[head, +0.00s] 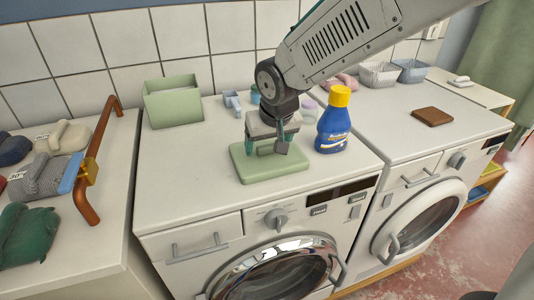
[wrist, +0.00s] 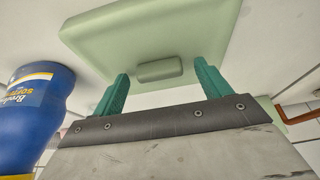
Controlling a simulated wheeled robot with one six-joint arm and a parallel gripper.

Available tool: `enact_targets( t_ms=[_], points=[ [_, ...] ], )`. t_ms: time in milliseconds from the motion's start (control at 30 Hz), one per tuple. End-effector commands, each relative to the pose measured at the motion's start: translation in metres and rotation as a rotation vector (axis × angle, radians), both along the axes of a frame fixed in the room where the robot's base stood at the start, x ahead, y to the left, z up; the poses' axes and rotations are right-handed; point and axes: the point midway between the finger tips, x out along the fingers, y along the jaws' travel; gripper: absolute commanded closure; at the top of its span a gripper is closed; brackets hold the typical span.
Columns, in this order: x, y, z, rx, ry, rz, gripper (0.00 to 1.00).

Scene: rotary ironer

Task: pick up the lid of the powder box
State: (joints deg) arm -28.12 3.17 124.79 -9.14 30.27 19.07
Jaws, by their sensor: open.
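The lid (head: 258,173) is a pale green slab with a small raised handle, lying flat on top of the left washing machine. In the wrist view the lid (wrist: 150,32) fills the upper middle, its handle (wrist: 160,71) facing me. My gripper (head: 266,147) is pointing down over the lid. Its teal fingers are open, one on each side of the handle, with a gap on both sides; I cannot tell whether the tips touch the lid. The powder box (head: 173,104), pale green and open on top, stands behind left, near the tiled wall.
A blue bottle with a yellow cap (head: 333,122) stands close to the right of the lid. Small blue and purple items sit behind my gripper. A brown block (head: 432,116) lies on the right machine. The washer top left and front of the lid is clear.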

Motion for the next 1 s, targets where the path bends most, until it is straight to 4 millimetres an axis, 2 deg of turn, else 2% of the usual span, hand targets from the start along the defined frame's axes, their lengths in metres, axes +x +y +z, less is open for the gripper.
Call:
enact_targets(
  t_ms=[33,200,500,667,867,1000],
  points=[
    [0.0,0.0,0.0,0.0,0.0,0.0,0.26],
    [0.0,0.0,0.0,0.0,0.0,0.0,0.72],
    [0.0,0.0,0.001,0.0,0.0,0.0,0.72],
    [0.0,0.0,0.01,0.001,-0.002,-0.001,0.72],
    [0.001,0.0,0.043,0.003,-0.004,-0.001,0.72],
    [0.0,0.0,0.081,0.003,-0.005,-0.001,0.72]
  ],
)
